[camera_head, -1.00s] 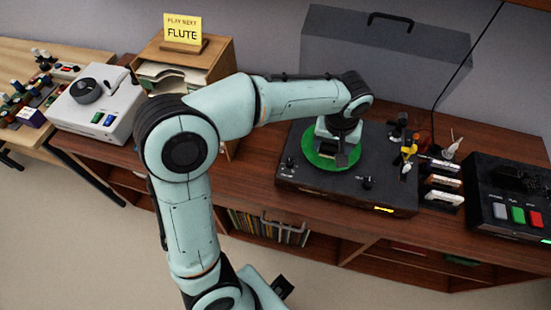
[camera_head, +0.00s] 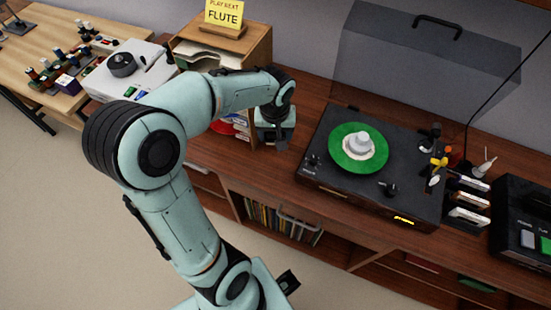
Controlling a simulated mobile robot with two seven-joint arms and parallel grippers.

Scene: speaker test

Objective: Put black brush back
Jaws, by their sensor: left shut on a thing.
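My left gripper (camera_head: 281,142) points down above the wooden cabinet top, between the wooden paper holder and the turntable. It is shut on a dark thing that looks like the black brush; it is small and mostly hidden by the gripper, so its shape is unclear. The black turntable (camera_head: 319,171) lies to the right of the gripper, with a green record (camera_head: 373,158) on it and a pale grey piece (camera_head: 357,143) at its centre. My right gripper is not in view.
The paper holder (camera_head: 262,52) with a yellow "FLUTE" sign (camera_head: 226,14) stands behind the gripper. The raised grey lid (camera_head: 425,70) stands behind the turntable. Small cases (camera_head: 467,198) and a black button box (camera_head: 510,218) are at right. Bare wood lies left of the turntable.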

